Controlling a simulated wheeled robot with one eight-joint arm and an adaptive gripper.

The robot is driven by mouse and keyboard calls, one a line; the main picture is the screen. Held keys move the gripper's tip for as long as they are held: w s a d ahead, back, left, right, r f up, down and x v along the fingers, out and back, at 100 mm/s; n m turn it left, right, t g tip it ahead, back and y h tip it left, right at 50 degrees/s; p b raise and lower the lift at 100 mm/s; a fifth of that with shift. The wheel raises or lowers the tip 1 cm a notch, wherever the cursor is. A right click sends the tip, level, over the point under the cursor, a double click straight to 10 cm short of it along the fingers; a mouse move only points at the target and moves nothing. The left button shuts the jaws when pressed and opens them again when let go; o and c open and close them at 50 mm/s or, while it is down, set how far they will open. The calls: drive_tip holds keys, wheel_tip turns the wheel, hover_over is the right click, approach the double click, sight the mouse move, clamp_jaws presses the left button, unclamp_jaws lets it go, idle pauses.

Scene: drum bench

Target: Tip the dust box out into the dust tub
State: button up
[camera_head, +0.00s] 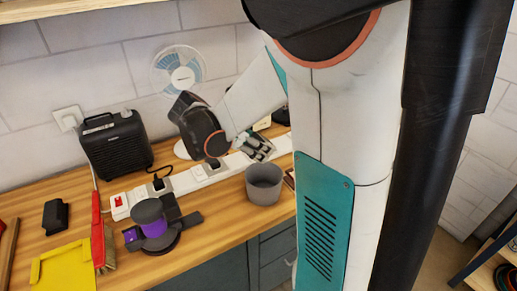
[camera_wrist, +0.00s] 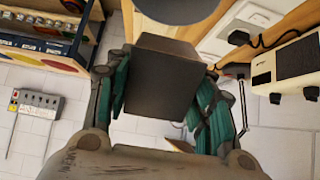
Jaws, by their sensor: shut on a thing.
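My gripper (camera_head: 258,148) is over the bench, just behind and above the grey round tub, in the head view. In the wrist view my gripper (camera_wrist: 160,95) has its green-sided fingers on either side of a dark grey box (camera_wrist: 160,75), the dust box, and is shut on it. The box's inside does not show. The dust tub (camera_head: 264,184) is an open grey cup near the bench's front edge. The box is not clearly visible in the head view.
A purple-and-grey machine (camera_head: 152,222) stands left of the tub. A white power strip (camera_head: 195,176) runs behind it.

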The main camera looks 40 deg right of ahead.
drive_tip(key=shift+w+a+f+h+b, duration=0.1)
drive_tip(key=shift+a+f+h+b, duration=0.1)
drive_tip(key=shift+f+h+b, duration=0.7)
drive_tip(key=shift+a+f+h+b, duration=0.15)
drive_tip(key=shift+h+b, duration=0.25)
drive_tip(key=shift+b, duration=0.95)
drive_tip(key=shift+a+g+b, duration=0.1)
drive_tip(key=shift+g+b, duration=0.2)
drive_tip(key=shift+b, duration=0.05)
idle(2.1)
